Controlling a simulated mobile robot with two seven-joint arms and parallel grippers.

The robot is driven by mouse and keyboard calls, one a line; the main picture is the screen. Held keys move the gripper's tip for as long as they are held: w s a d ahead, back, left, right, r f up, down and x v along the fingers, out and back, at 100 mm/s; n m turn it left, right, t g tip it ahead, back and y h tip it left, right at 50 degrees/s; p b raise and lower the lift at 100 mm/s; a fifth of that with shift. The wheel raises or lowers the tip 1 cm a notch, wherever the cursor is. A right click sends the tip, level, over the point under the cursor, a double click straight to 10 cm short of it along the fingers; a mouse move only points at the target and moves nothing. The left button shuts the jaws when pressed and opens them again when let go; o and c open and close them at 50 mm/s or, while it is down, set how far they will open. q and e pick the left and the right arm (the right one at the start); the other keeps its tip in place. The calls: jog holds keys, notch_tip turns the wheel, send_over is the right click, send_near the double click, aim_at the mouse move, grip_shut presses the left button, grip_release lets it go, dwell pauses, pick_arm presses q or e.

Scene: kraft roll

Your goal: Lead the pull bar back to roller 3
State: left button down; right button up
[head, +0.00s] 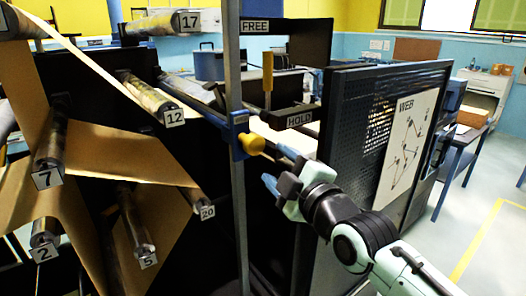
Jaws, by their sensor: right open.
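No roller marked 3 shows, and I cannot pick out the pull bar for sure. A yellow knob (252,144) sits on a blue block (238,124) on the grey upright post. My right gripper (280,168) is open and appears empty, just right of and below the knob. Whether it touches the knob is unclear. Brown kraft web (130,154) runs around rollers marked 7 (51,140), 12 (152,97), 2 (44,232), 5 (135,222) and 20 (204,204). My left gripper is not in view.
A lever with an orange-yellow handle (267,72) stands between the FREE (255,27) and HOLD (299,119) labels. Roller 17 (163,23) is at the top. Open floor lies at the right.

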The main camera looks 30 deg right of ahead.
aim_at(258, 147)
jog(key=w+p, duration=0.1)
jog(key=w, duration=0.1)
jog(key=w+p, duration=0.3)
jog(key=w, duration=0.1)
jog(key=shift+w+d+r, duration=0.15)
jog(key=shift+w+d, duration=0.1)
jog(key=shift+d, duration=0.05)
jog(key=w+p, duration=0.4)
jog(key=shift+w+d, duration=0.15)
jog(key=shift+w, duration=0.1)
pick_arm(q)
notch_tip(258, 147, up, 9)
jog(key=p, duration=0.1)
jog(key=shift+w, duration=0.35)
pick_arm(e)
jog(key=shift+w+f, duration=0.2)
jog(key=shift+w, duration=0.45)
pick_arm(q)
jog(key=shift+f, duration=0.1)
